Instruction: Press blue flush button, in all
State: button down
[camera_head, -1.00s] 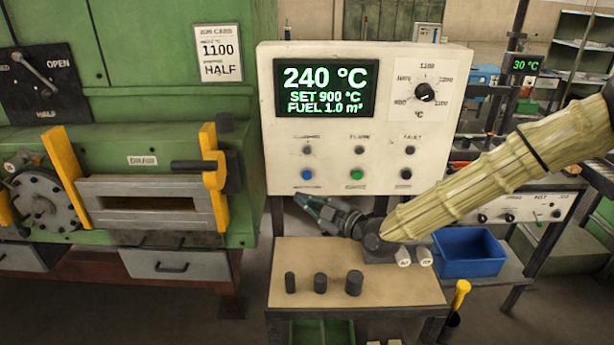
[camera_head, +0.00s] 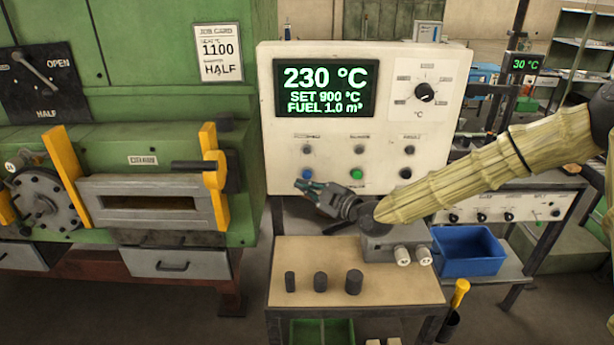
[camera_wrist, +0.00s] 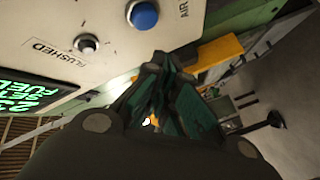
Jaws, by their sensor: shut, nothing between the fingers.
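The blue flush button (camera_head: 307,176) is at the lower left of the white control panel (camera_head: 385,115). In the wrist view the blue button (camera_wrist: 143,15) shows at the top, just beyond my fingertips, near a small knob or lamp marked "FLUSHED" (camera_wrist: 86,44). My gripper (camera_head: 300,187) is shut and empty. Its fingertips are just below the blue button in the head view, and a gap shows between them and the button in the wrist view (camera_wrist: 158,58). Whether the tips are level with the panel face I cannot tell.
A green button (camera_head: 356,174) and a black one (camera_head: 405,173) sit right of the blue one. The panel display reads 230 °C. Below, a table (camera_head: 300,255) holds several dark cylinders. A blue bin (camera_head: 468,252) stands right; the green furnace (camera_head: 250,140) is left.

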jog(key=shift+w+b, duration=0.5)
jog(key=shift+w, duration=0.8)
jog(key=shift+w, duration=0.1)
dwell(0.5)
jog(key=shift+w+b, duration=0.3)
jog(key=shift+b, duration=0.2)
jog(key=shift+w+b, duration=0.3)
jog(key=shift+w, duration=0.1)
dwell(0.7)
jog(key=shift+s, duration=0.8)
jog(key=s+b, duration=0.1)
jog(key=s, duration=0.4)
dwell(0.7)
